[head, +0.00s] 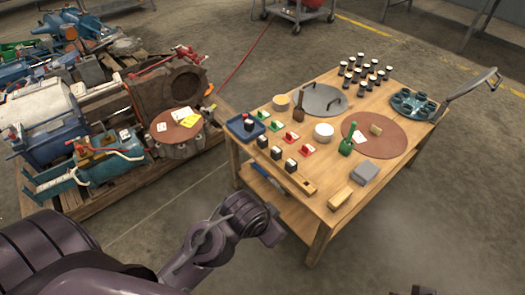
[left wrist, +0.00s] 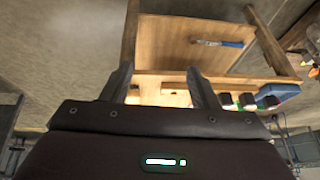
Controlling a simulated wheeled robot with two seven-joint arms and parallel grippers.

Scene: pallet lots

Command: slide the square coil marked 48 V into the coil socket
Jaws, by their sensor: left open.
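Several dark square coils with white labelled faces stand in a row near the left edge of the wooden table; one coil (head: 262,141), another coil (head: 276,152) and a third coil (head: 290,166) are clear. One more dark block (head: 248,124) is on the blue tray (head: 236,128). The 48 V marking is too small to read, and I cannot pick out the coil socket for certain. My left gripper (head: 272,238) is in front of the table's near-left side, apart from the coils. In the left wrist view its fingers (left wrist: 160,86) are open and empty.
Loaded pallets stand at left.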

